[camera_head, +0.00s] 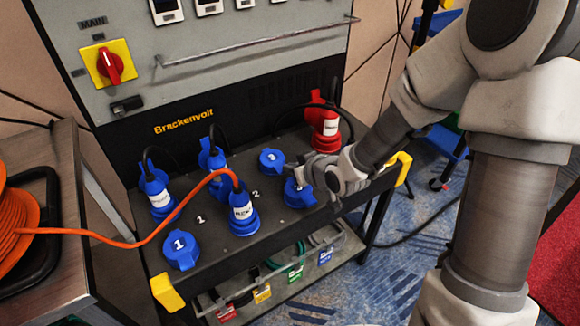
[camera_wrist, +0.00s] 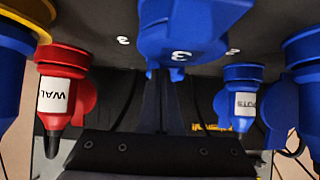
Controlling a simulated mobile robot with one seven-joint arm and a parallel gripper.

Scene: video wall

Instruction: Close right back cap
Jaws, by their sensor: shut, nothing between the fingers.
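The blue cap marked 3 (camera_head: 272,160) is at the back right of the dark socket shelf, left of the red plug. Its numbered face shows; I cannot tell whether it is fully seated. A blue numbered cap (camera_wrist: 182,42) fills the top middle of the wrist view. My gripper (camera_head: 306,176) is low over the shelf's right part, just right of and in front of the back cap. It partly covers the front right blue cap (camera_head: 299,196). In the wrist view my dark fingers (camera_wrist: 160,100) are together and empty, pointing at the numbered cap; contact is unclear.
The red plug (camera_head: 323,128) stands right of the back cap, close to my arm. Blue plugs (camera_head: 243,214) with cables stand to the left. The front left cap marked 1 (camera_head: 181,249) lies flat. A grab rail (camera_head: 260,43) crosses the panel above. An orange cable (camera_head: 115,237) crosses at left.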

